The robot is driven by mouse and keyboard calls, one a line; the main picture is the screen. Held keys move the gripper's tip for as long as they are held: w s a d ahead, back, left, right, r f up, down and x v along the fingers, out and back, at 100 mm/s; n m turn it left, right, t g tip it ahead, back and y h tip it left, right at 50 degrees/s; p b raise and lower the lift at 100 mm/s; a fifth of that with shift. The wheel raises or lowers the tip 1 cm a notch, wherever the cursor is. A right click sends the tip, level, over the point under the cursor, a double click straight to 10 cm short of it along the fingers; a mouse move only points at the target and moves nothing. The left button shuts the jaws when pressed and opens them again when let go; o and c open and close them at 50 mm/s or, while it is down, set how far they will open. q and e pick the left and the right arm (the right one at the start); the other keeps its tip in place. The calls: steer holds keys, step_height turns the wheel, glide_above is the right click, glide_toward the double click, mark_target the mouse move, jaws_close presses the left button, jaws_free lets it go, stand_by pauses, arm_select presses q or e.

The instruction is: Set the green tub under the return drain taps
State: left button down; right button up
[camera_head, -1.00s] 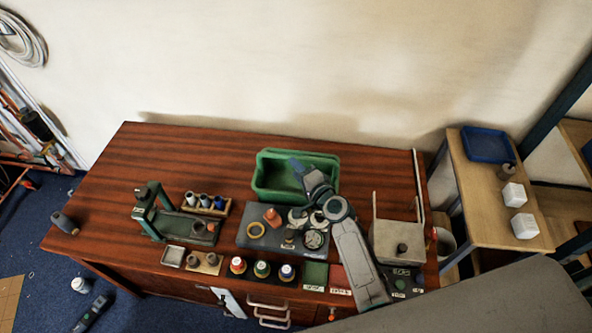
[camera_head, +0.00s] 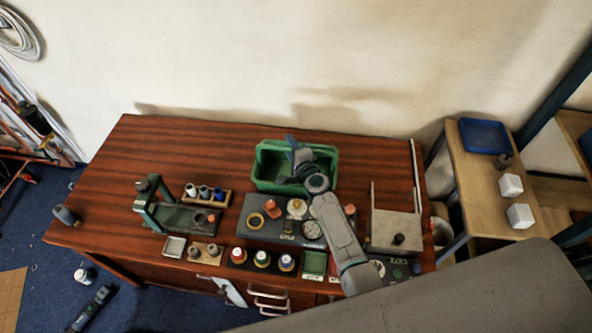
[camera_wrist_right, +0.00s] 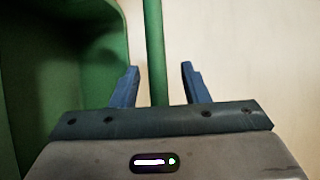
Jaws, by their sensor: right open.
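The green tub (camera_head: 268,181) stands at the back of the wooden workbench, near the wall. My right gripper (camera_head: 291,147) is at the tub, its arm reaching in from the lower right and covering part of it. In the right wrist view the gripper (camera_wrist_right: 160,75) is open, with one blue finger on each side of a green tub wall edge (camera_wrist_right: 155,45). Visible space remains between each finger and the edge. My left gripper is not in view. Copper pipes (camera_head: 40,145) run along the wall at the far left; no drain taps can be made out there.
The bench front holds a dark mat with gauges (camera_head: 283,231), a green press-like fixture (camera_head: 175,212), colored-cap bottles (camera_head: 262,259) and an open box (camera_head: 396,228). The bench's back left (camera_head: 190,155) is clear. A small table with a blue tray (camera_head: 485,137) stands right.

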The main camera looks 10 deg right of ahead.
steer(key=shift+x, duration=0.85)
steer(key=shift+s, duration=0.2)
steer(key=shift+c, duration=0.8)
jaws_close()
